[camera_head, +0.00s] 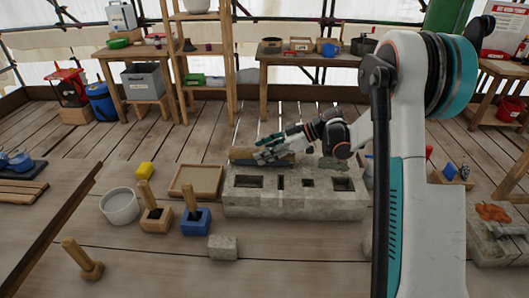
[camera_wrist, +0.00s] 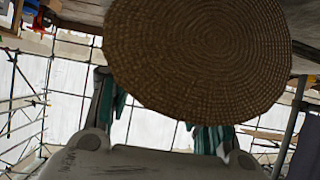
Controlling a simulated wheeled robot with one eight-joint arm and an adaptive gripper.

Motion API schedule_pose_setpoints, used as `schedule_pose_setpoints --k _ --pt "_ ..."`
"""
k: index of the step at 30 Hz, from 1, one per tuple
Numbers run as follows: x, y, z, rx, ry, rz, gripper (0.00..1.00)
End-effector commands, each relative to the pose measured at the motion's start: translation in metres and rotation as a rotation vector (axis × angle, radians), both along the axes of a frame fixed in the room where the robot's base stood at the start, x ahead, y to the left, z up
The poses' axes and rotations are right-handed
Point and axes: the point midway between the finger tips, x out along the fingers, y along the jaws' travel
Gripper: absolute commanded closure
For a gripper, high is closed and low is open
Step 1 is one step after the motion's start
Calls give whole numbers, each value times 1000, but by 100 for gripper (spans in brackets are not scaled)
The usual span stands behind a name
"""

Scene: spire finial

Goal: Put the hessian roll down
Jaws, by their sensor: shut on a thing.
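The hessian roll (camera_head: 277,160) is a brown, roughly cylindrical bundle in the head view, at the rear top edge of the grey stone block (camera_head: 290,203). In the wrist view its round, coiled woven end (camera_wrist: 200,50) fills the upper middle. My gripper (camera_head: 268,150) is shut on the roll, reaching in from the right, with teal fingers on either side of it in the wrist view. The fingers partly hide the roll in the head view. I cannot tell whether the roll touches the block or hangs just above it.
The stone block has several square sockets in its top. A small stone cube (camera_head: 222,248) lies in front. Floor planks behind are clear.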

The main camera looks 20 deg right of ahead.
Motion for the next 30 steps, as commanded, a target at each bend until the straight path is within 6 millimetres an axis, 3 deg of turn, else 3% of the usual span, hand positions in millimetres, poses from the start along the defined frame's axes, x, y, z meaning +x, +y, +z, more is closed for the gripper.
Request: schedule_pose_setpoints --k 6,7,9,22,30 --pt "0 0 -3 1 0 0 91" --pt "0 0 -3 0 0 0 47" --pt "0 0 -2 0 0 0 34" --pt "0 0 3 0 0 0 34" --pt "-12 -40 26 0 1 -5 34"
